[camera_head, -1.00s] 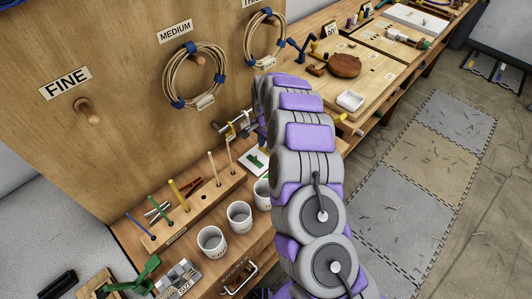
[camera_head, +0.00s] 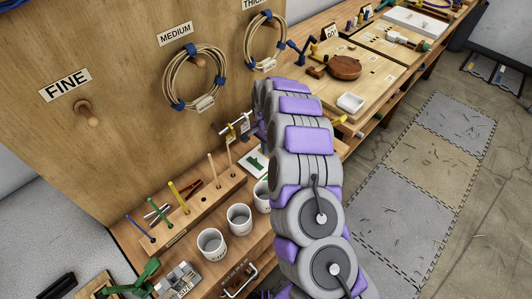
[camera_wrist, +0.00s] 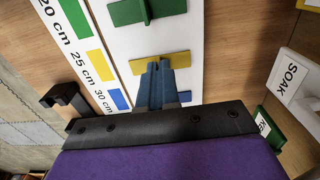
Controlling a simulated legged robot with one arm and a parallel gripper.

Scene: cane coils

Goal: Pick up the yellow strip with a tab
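The yellow strip with a tab (camera_wrist: 181,60) lies across a white card (camera_wrist: 117,44) in the wrist view, level with the card's yellow "25 cm" patch. My gripper (camera_wrist: 154,66) has its two blue-grey fingers close together at the middle of the strip, over its tab. The fingers hide the tab, and I cannot tell whether they are closed on it. A green strip with a tab (camera_wrist: 165,9) lies farther up the card. A blue strip (camera_wrist: 185,97) shows partly behind the fingers. In the head view my arm hides the gripper and the yellow strip.
A black bracket (camera_wrist: 68,97) stands left of the card, and a white "SOAK" sign (camera_wrist: 296,78) stands right. In the head view, white cups (camera_head: 211,243) and a peg rack (camera_head: 187,214) line the bench. A board with cane coils (camera_head: 196,78) rises behind.

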